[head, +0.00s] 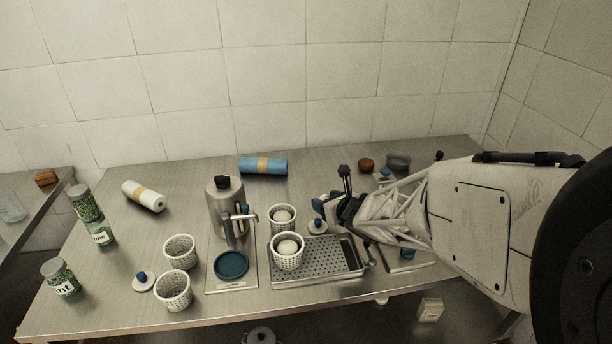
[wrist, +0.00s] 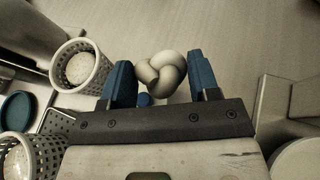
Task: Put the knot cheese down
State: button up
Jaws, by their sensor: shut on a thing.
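The pale knot cheese (wrist: 163,72) shows in the wrist view between the blue fingers of my gripper (wrist: 160,80). My gripper is shut on it. In the head view my gripper (head: 326,201) is over the table, right of the white baskets, and I cannot make out the cheese there. Two perforated white baskets, the rear one (head: 283,226) and the front one (head: 287,263), each hold a round white cheese. The front basket stands on the perforated drain tray (head: 340,262).
Left of the baskets stand a metal dispenser (head: 222,200) and a teal dish (head: 231,265). Two empty baskets (head: 180,252) (head: 174,291) stand further left. A blue roll (head: 263,166) lies at the back. The table between this roll and my gripper looks clear.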

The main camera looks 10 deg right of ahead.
jog(key=shift+w, duration=0.1)
send_over(315, 189)
jog(key=shift+f, duration=0.75)
dwell(0.5)
jog(key=shift+f, duration=1.75)
jog(key=shift+f, duration=0.1)
jog(key=o, duration=0.9)
